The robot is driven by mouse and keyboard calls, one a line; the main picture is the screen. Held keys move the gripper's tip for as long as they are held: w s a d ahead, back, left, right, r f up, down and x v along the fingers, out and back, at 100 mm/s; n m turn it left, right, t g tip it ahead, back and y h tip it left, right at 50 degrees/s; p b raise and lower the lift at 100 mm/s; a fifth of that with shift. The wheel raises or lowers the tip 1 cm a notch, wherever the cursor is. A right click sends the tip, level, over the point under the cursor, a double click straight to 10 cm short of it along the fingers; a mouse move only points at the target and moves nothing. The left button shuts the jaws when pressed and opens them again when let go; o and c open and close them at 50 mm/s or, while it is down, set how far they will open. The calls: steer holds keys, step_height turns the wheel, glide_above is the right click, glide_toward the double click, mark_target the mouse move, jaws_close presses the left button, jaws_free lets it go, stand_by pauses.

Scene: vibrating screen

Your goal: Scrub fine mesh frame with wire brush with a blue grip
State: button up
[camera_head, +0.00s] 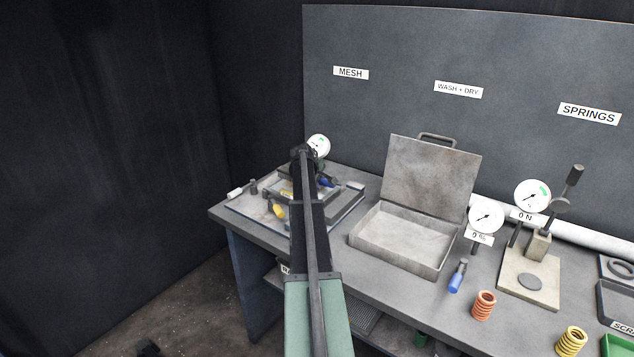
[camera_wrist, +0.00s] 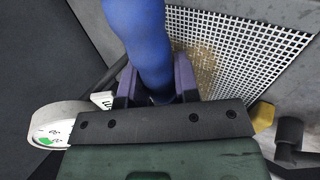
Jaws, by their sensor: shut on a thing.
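The wire brush's blue grip (camera_wrist: 145,45) stands between the dark fingers of my gripper (camera_wrist: 156,88), which is shut on it. In the head view the blue grip (camera_head: 327,182) shows just right of my arm's end. The brush's bristles are hidden. The fine mesh frame (camera_wrist: 285,48) lies beneath and to the right in the wrist view, a white grid with a grey border. A brownish dirty patch covers the mesh close to the grip. I cannot tell whether the bristles touch the mesh. In the head view my arm covers much of the mesh station.
A round gauge (camera_head: 319,146) stands behind the mesh station. An open grey wash box (camera_head: 401,238) stands to the right, then another gauge (camera_head: 486,216), a blue-handled tool (camera_head: 457,277) and coil springs (camera_head: 484,306). A panel rises behind.

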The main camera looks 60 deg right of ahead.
mark_target(326, 184)
steer(key=shift+f+b, duration=0.35)
steer(key=shift+f, duration=0.05)
steer(key=shift+s, duration=0.1)
steer(key=s, duration=0.4)
steer(key=shift+s+a+f, duration=0.1)
steer(key=shift+s+a, duration=0.1)
steer(key=shift+s, duration=2.3)
steer(key=shift+s+a, duration=0.1)
steer(key=shift+s, duration=0.5)
steer(key=shift+w+d, duration=0.2)
steer(key=shift+w, duration=2.4)
steer(key=shift+w+d, duration=0.15)
steer(key=shift+w, duration=2.45)
